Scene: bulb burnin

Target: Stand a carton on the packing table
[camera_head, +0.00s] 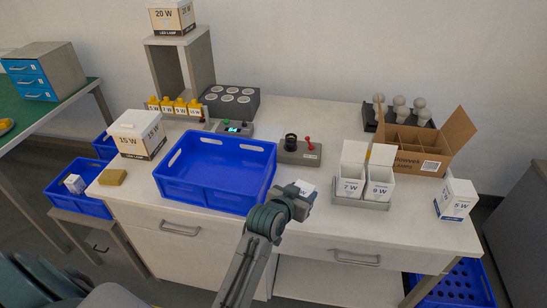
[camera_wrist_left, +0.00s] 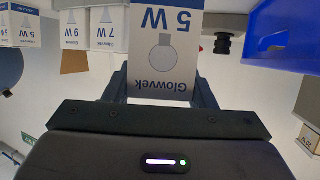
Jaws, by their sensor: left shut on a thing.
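My left gripper (camera_head: 297,200) is above the front part of the white-topped table (camera_head: 330,235), right of the blue crate. It is shut on a white 5 W carton (camera_head: 306,187), which fills the top middle of the left wrist view (camera_wrist_left: 165,50), its print upside down there. Whether the carton touches the table cannot be told. Open 7 W (camera_head: 350,187) and 9 W (camera_head: 379,188) cartons stand side by side in a grey holder (camera_head: 362,203). Another 5 W carton (camera_head: 456,201) stands at the table's right front. My right gripper is not in view.
A blue crate (camera_head: 215,195) takes the table's left middle. Behind are a dark lamp rack (camera_head: 232,102) and a test unit with a red lever (camera_head: 298,154). Bare tabletop lies before the grey holder.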

